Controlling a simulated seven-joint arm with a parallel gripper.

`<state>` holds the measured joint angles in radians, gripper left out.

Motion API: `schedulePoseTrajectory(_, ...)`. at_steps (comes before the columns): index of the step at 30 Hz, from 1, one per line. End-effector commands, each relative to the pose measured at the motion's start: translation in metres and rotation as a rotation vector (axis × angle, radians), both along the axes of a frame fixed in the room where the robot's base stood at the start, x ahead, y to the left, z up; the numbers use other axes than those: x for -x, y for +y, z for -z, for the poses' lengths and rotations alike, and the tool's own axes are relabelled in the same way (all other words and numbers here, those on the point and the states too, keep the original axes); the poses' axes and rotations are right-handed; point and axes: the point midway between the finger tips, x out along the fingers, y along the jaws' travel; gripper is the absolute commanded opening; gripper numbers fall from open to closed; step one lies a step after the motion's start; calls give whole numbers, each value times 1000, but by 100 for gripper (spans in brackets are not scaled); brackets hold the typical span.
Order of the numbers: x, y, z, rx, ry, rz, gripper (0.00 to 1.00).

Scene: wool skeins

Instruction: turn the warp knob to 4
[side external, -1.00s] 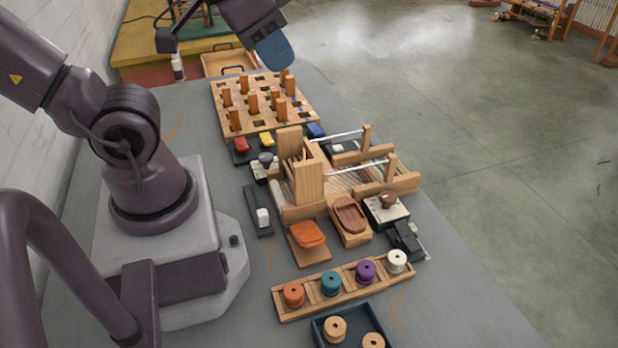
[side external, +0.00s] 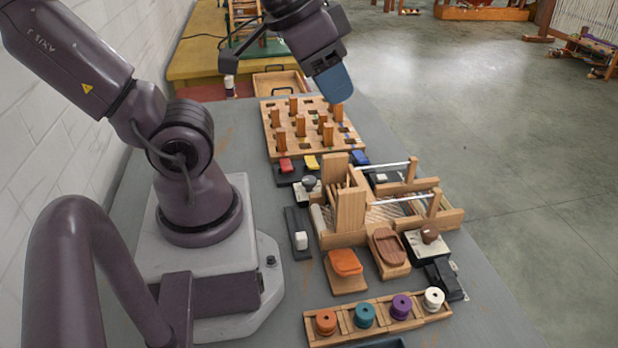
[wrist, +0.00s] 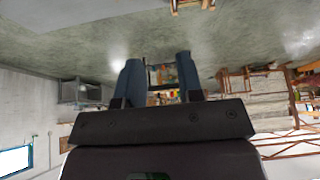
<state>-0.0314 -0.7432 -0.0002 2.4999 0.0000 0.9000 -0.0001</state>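Two round knobs on pale plates are in the side external view: a grey one (side external: 309,183) left of the small wooden loom (side external: 345,212), and a brown one (side external: 429,233) at its front right. I cannot read any label or dial number, so I cannot tell which is the warp knob or where it is set. My gripper (side external: 337,92) is high above the far right part of the peg board, well away from both knobs. In the wrist view its two blue fingers (wrist: 159,80) stand apart with nothing between them.
The peg board (side external: 287,151) with upright wooden pegs lies behind the loom. Red, yellow and blue buttons (side external: 311,162) sit between them. A white switch (side external: 301,240), an orange pad (side external: 345,262) and a rack of coloured spools (side external: 378,320) are nearer.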

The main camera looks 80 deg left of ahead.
Motion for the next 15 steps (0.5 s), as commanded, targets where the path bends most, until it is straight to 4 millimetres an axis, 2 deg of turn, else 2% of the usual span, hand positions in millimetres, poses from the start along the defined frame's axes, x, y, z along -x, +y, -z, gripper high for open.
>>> schedulePoseTrajectory(1, -1, 9, 6, 0, 29, -43, 46)
schedulePoseTrajectory(3, -4, 24, 17, -2, 92, -119, 62)
schedulePoseTrajectory(8, -10, 75, 56, 22, 275, -376, 63)
schedulePoseTrajectory(15, -3, 148, 121, 187, 438, -945, 63)
